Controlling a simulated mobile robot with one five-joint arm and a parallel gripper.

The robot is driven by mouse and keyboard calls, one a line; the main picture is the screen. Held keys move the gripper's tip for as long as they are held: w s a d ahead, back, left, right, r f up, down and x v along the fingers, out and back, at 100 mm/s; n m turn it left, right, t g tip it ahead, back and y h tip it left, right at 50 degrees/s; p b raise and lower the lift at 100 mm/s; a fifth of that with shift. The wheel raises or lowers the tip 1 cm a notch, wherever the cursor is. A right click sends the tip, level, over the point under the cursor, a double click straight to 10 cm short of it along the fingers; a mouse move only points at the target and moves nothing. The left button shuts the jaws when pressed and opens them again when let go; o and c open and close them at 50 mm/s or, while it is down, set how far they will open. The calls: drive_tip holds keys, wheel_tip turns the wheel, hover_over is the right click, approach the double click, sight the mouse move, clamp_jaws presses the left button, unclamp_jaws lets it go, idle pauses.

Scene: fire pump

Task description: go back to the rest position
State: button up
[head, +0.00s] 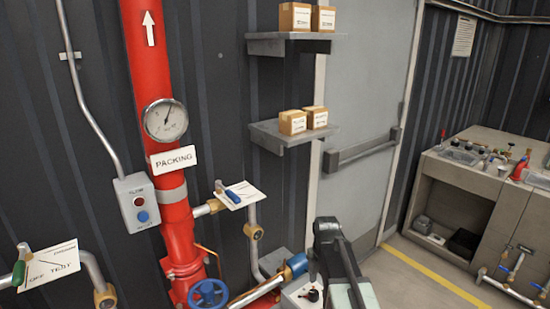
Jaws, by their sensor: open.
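A dark grey jointed arm, which looks like mine, rises from the bottom edge of the head view, right of centre. Its upper end stands in front of the lower part of the grey door (365,110). I cannot make out jaws or fingertips on it. My gripper does not show in this view, and nothing held can be seen.
A red standpipe (153,60) with a pressure gauge (165,120), a PACKING sign (173,158) and a blue handwheel (208,293) stands left. A switch box (137,202) hangs beside it. Shelves (290,132) hold small boxes (293,122). A cluttered workbench (460,155) stands right.

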drive_tip(key=s+m, duration=1)
drive_tip(key=m, duration=1.3)
drive_tip(key=shift+r, duration=0.4)
drive_tip(key=shift+d, duration=0.1)
